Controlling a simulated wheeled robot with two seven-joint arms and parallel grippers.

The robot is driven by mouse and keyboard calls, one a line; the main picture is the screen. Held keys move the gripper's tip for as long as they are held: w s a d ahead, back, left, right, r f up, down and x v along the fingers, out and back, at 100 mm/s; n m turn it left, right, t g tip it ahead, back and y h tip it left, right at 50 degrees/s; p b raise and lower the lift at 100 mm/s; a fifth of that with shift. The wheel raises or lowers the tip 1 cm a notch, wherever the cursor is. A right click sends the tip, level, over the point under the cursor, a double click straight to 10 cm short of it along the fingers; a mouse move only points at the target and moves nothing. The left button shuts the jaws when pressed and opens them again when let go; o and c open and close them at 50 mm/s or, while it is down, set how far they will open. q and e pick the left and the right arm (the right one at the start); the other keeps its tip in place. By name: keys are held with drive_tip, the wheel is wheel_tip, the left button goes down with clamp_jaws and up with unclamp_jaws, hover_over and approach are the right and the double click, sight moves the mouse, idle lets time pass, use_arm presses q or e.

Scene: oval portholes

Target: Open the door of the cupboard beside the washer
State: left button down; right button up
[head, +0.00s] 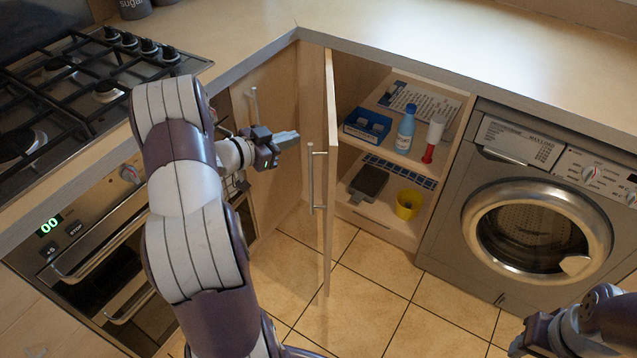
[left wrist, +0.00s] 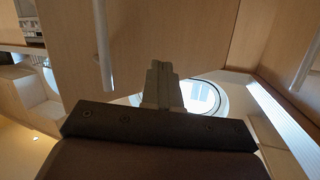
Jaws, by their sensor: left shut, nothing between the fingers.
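The cupboard beside the washer stands open, its door (head: 331,180) swung out toward me and seen nearly edge-on. The door's vertical bar handle (head: 311,178) is on the side facing left. My left gripper (head: 296,136) is shut and empty, a little to the left of the handle and apart from it in the head view. In the left wrist view its shut fingers (left wrist: 162,82) point at a wooden panel with a bar handle. The washer (head: 530,200) is right of the cupboard. My right gripper (head: 522,345) is at the bottom right, partly cut off; its jaw state is unclear.
Cupboard shelves hold a blue box (head: 367,127), a blue bottle (head: 405,130), a red-and-white bottle (head: 433,138), a yellow cup (head: 408,203) and a dark item (head: 368,184). The oven (head: 110,270) and hob (head: 75,80) are left. Tiled floor (head: 375,290) before the cupboard is clear.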

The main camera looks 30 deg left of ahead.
use_arm(q)
drive_tip(key=s+d+f+n+g+y, duration=0.3)
drive_tip(key=s+d+g, duration=0.25)
drive_tip(key=d, duration=0.25)
drive_tip(key=s+d+f+n+g+y, duration=0.3)
drive_tip(key=s+d+n+g, duration=0.15)
drive_tip(key=s+d, duration=0.2)
drive_tip(key=w+d+f+m+t+y+p, duration=0.1)
drive_tip(key=w+d+m+t+y, duration=0.25)
drive_tip(key=w, duration=0.85)
drive_tip(key=w+d+t+y+p, duration=0.3)
drive_tip(key=w+d, duration=0.4)
drive_tip(key=w, duration=0.6)
drive_tip(key=s+d+f+m+g+y, duration=0.1)
drive_tip(key=s+d+f+g+y, duration=0.15)
drive_tip(key=s+y, duration=0.35)
drive_tip(key=s+d+f+g+y, duration=0.2)
drive_tip(key=s+g+y, duration=0.15)
drive_tip(key=s, duration=0.45)
drive_tip(key=a+p, duration=0.2)
drive_tip(key=a, duration=1)
drive_tip(key=shift+s+a+f+y, duration=0.2)
drive_tip(key=shift+a+f+y, duration=0.05)
drive_tip(key=shift+a+y, duration=0.1)
